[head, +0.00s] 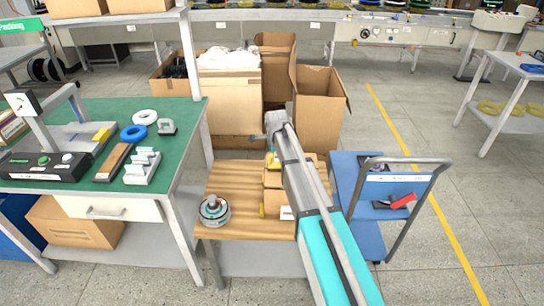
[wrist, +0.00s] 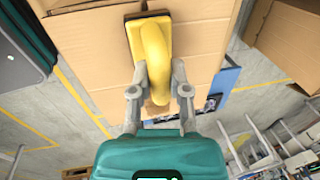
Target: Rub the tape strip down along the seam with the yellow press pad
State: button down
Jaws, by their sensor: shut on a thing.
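The yellow press pad (wrist: 152,50) is in my gripper (wrist: 158,88), its curved handle between the two fingers. Its dark-edged flat end points away from me and lies over the cardboard box (wrist: 90,55) in the wrist view; I cannot tell whether it touches. In the head view the box (head: 273,180) stands on the wooden table top, partly hidden by my arm. A bit of the yellow pad shows beside my gripper (head: 275,148). The tape strip and the seam cannot be made out clearly, with the pad and arm covering part of the box.
A round hub motor (head: 214,210) sits on the wooden table (head: 225,180), left of the box. A blue cart (head: 345,185) stands close on the right. Open cartons (head: 320,110) stand behind. The green workbench (head: 180,115) is on the left.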

jog(key=shift+d, duration=0.35)
jog(key=shift+f, duration=0.15)
jog(key=shift+a, duration=0.1)
dwell(0.3)
jog(key=shift+w+a, duration=0.1)
jog(key=shift+a, duration=1.85)
notch_tip(320, 180, up, 6)
jog(key=p, duration=0.5)
jog(key=shift+p, duration=0.35)
